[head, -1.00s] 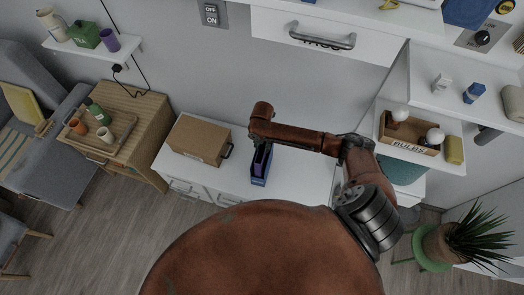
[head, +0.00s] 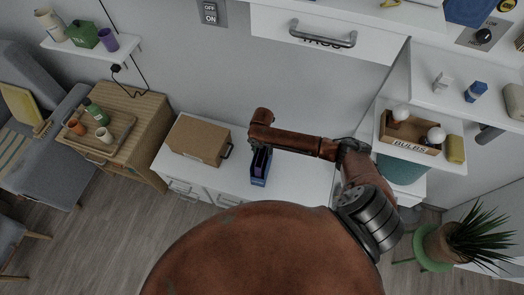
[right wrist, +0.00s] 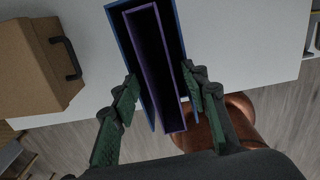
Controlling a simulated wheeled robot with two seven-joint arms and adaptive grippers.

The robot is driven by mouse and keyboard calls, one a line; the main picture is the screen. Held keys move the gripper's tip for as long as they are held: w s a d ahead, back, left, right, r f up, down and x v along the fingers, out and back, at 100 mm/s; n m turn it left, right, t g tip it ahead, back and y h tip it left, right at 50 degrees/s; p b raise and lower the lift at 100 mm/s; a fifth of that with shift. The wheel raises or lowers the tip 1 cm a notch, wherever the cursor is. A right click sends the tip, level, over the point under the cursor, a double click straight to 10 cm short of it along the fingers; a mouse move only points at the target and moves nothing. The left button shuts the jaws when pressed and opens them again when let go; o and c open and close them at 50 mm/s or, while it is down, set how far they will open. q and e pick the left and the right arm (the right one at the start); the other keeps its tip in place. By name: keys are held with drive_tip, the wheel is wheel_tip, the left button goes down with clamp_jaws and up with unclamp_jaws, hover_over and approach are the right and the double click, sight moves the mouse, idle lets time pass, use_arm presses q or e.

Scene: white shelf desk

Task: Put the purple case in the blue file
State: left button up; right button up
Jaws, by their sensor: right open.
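The blue file (head: 259,181) stands on the white desk in the head view, below my right gripper. The purple case (head: 262,160) is inside it. In the right wrist view the purple case (right wrist: 167,62) sits within the walls of the blue file (right wrist: 118,42), its near end showing between them. My right gripper (right wrist: 160,86) is open, with one green-padded finger on each side of the file and case. In the head view this gripper (head: 258,142) is partly hidden under its own wrist. I cannot tell whether the fingers touch the file. My left gripper is not in view.
A brown cardboard box (head: 199,140) with a dark handle stands left of the file. The white desk (head: 298,180) is clear to the right. A shelf with a wooden bulbs box (head: 409,133) is at the right. A wooden cabinet (head: 146,130) with a tray stands left.

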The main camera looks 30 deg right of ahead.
wheel_tip(320, 180, up, 12)
drive_tip(key=p, duration=0.2)
drive_tip(key=shift+r, duration=0.2)
drive_tip(key=shift+c, duration=0.3)
idle(1.4)
